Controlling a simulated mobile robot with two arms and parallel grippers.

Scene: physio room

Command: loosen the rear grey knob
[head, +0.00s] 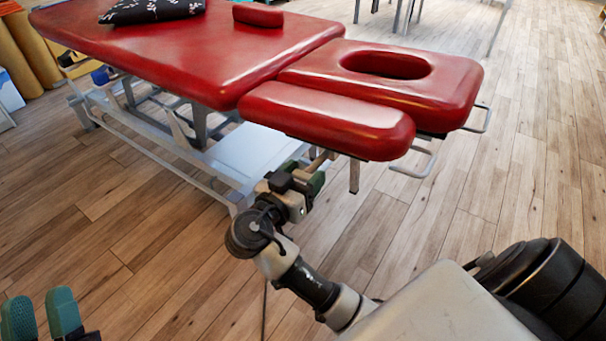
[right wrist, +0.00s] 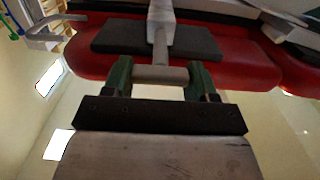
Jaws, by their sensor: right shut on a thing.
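A grey, bar-shaped knob (right wrist: 160,76) sits under the red armrest pad (head: 325,120) of the treatment table. In the right wrist view it lies crosswise between the two green fingers of my right gripper (right wrist: 161,80), which is shut on it. A grey post (right wrist: 161,30) runs from the knob to the dark plate (right wrist: 190,43) under the red pad. In the head view my right gripper (head: 318,178) reaches up below the pad's near edge, and the knob is mostly hidden. My left gripper (head: 41,314) is at the bottom left corner, open and empty, with its fingers apart.
The red table top (head: 190,50) carries a dark patterned cushion (head: 152,10) and a small red bolster (head: 258,15). A red headrest (head: 430,85) with an oval hole adjoins the armrest. Metal loops (head: 480,118) stick out at its right. The wooden floor (head: 120,240) in front is clear.

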